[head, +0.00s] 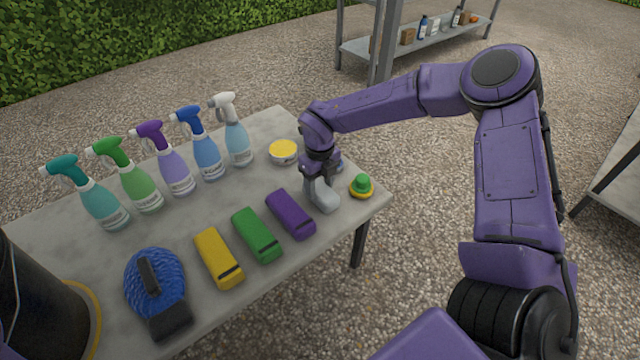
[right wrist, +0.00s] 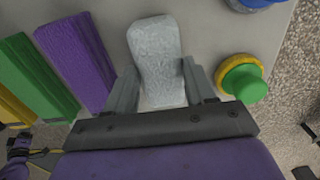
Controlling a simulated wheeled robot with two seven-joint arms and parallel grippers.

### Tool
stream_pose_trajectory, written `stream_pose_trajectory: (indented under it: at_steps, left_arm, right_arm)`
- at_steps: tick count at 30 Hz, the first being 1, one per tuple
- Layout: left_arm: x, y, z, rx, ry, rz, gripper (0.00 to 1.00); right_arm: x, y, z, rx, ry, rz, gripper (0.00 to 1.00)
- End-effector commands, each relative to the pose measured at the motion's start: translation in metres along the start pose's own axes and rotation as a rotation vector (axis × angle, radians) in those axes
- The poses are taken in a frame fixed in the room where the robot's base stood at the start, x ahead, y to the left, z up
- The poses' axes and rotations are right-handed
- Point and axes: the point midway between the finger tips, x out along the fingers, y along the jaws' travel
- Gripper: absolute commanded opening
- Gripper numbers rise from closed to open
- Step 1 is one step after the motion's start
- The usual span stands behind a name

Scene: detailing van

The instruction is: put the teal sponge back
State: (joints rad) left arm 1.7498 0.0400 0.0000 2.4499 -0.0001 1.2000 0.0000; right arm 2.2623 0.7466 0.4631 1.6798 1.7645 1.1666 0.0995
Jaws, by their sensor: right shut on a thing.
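My right gripper (head: 322,192) is low over the right end of the grey table. It is shut on a pale grey, rough-textured block (right wrist: 158,60), which sits between its two fingers in the right wrist view. The block also shows under the gripper in the head view (head: 324,198). It looks grey rather than teal, and I cannot tell whether it touches the table. I see no clearly teal sponge. My left gripper does not show in the head view.
Purple (head: 290,214), green (head: 257,235) and yellow (head: 218,258) blocks lie left of the gripper. A green-and-yellow round item (head: 362,186) is close on its right.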

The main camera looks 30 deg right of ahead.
Motion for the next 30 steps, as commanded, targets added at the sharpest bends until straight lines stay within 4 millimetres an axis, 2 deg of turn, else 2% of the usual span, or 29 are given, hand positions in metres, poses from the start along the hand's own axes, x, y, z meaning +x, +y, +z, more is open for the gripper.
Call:
stream_pose_trajectory:
  at_steps: [4, 5, 6, 7, 17, 20, 27, 30]
  left_arm:
    - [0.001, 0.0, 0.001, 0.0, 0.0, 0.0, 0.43]
    - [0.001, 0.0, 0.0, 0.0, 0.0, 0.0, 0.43]
    - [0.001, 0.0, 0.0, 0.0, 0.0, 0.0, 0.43]
    - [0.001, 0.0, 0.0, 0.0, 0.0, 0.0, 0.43]
    - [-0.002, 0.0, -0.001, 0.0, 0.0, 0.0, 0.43]
    - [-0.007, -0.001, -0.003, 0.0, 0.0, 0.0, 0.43]
    - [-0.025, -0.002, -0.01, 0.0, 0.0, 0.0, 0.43]
    - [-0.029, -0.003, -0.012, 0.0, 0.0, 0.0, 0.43]
  right_arm:
    - [0.003, 0.0, 0.0, 0.0, 0.001, 0.0, 0.2]
    - [0.003, 0.0, 0.0, 0.0, 0.001, 0.0, 0.61]
    - [0.003, 0.0, 0.0, 0.0, 0.0, 0.0, 0.74]
    - [0.002, 0.0, 0.0, 0.0, 0.001, 0.0, 0.8]
    - [-0.003, 0.0, 0.0, 0.0, -0.001, 0.0, 0.8]
    - [-0.021, 0.0, 0.001, -0.001, -0.003, 0.001, 0.8]
    - [-0.084, 0.0, 0.001, 0.001, -0.003, 0.001, 0.8]
    - [-0.103, 0.0, 0.0, 0.0, -0.002, 0.001, 0.8]
